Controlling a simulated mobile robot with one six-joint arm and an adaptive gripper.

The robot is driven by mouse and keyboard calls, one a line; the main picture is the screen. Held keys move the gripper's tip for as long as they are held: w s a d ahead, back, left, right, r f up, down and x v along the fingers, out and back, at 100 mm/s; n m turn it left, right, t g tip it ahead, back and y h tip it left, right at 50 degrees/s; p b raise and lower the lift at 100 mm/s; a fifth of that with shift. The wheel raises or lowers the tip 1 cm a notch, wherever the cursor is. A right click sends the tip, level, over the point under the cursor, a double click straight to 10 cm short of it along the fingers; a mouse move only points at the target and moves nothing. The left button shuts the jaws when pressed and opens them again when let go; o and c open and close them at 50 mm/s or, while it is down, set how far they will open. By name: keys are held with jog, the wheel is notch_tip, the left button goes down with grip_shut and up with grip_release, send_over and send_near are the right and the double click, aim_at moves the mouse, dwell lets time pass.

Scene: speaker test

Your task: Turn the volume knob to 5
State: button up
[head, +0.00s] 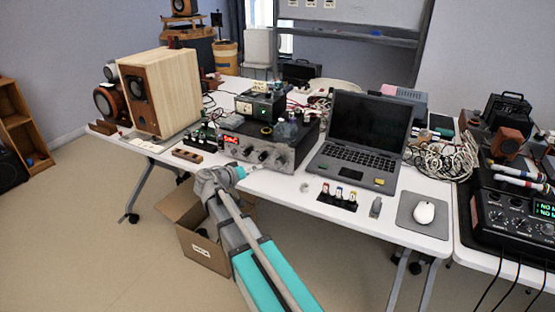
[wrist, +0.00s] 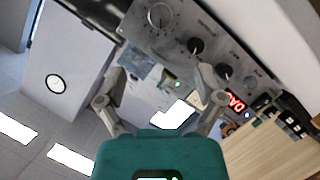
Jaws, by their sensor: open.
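The grey amplifier (head: 300,146) stands on the white table. In the wrist view its front panel (wrist: 205,25) runs diagonally across the top, with a large silver knob (wrist: 160,15), black knobs (wrist: 196,46) and a red lit display (wrist: 236,103). The silver knob has marks around it; its numbers and setting are too small to read. I cannot tell for sure which knob is the volume knob. My gripper (wrist: 162,82) is open and empty, its fingers apart and clear of the knobs.
A laptop (head: 366,135) stands right of the amplifier, and a wooden speaker (head: 160,92) stands left. Small bottles (head: 207,135) and a wooden block (head: 187,156) lie near the amplifier's left end. A cardboard box (head: 197,247) sits on the floor below.

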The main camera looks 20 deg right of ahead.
aim_at(278, 164)
dwell(0.4)
jog(key=b+x, duration=0.4)
jog(key=x, duration=0.9)
jog(key=shift+w+d+f, duration=0.15)
jog(key=shift+d, duration=0.2)
jog(key=c, duration=1.1)
jog(key=shift+c, duration=0.2)
